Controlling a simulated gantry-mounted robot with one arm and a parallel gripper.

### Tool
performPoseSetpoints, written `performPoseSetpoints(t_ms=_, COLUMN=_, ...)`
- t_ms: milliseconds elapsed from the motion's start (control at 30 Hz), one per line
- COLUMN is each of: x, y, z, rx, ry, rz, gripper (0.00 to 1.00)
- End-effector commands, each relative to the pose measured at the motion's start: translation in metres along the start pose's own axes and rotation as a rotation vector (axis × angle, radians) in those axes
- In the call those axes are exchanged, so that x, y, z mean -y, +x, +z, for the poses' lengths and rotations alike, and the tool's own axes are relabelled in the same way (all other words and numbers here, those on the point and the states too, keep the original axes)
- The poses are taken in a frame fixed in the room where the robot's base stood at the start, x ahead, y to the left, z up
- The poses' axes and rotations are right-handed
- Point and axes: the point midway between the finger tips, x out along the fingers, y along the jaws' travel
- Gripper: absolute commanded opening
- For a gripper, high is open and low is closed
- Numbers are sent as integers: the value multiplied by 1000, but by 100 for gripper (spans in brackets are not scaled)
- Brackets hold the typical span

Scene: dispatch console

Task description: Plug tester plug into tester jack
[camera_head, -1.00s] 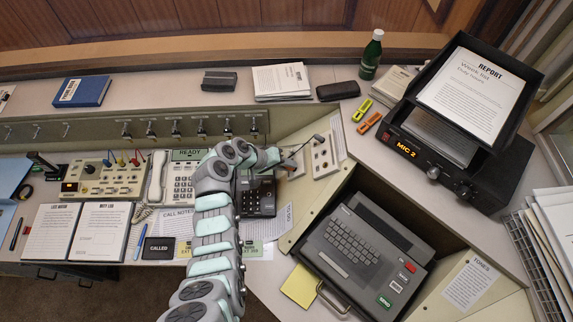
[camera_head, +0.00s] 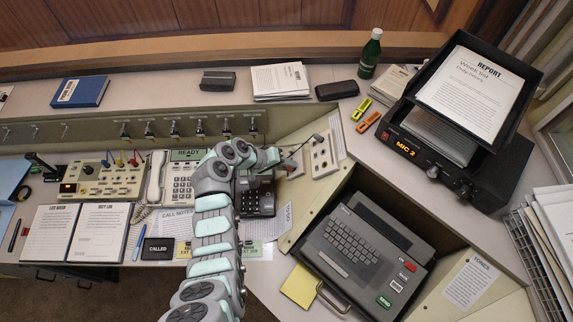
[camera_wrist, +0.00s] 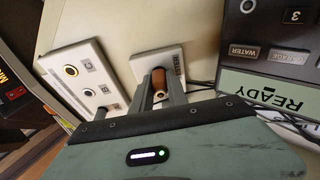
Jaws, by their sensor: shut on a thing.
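A brown, cylindrical plug (camera_wrist: 158,80) stands between my gripper's two fingers (camera_wrist: 160,92) in the wrist view. My gripper is shut on it. Behind it is a small white plate (camera_wrist: 142,66) with dark lettering that is hard to read. I cannot tell whether the plug's tip is seated in this plate or clear of it. Which jack is the tester's is not clear.
Dark cables (camera_wrist: 205,86) run beside my gripper in the wrist view. A green bottle (camera_head: 371,54) stands behind. A radio (camera_head: 440,180) is at right.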

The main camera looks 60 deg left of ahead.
Motion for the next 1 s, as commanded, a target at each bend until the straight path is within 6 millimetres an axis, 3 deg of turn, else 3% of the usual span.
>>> performPoseSetpoints(t_ms=133, x=0, y=3, z=1, rx=0, ry=0, rz=0, gripper=0)
performPoseSetpoints(t_ms=167, x=0, y=3, z=1, rx=0, ry=0, rz=0, gripper=20)
performPoseSetpoints(t_ms=467, x=0, y=2, z=0, rx=0, ry=0, rz=0, gripper=45)
performPoseSetpoints(t_ms=633, x=0, y=2, z=0, rx=0, ry=0, rz=0, gripper=45)
performPoseSetpoints(t_ms=900, x=0, y=2, z=0, rx=0, ry=0, rz=0, gripper=66)
performPoseSetpoints(t_ms=1000, x=0, y=2, z=0, rx=0, ry=0, rz=0, gripper=66)
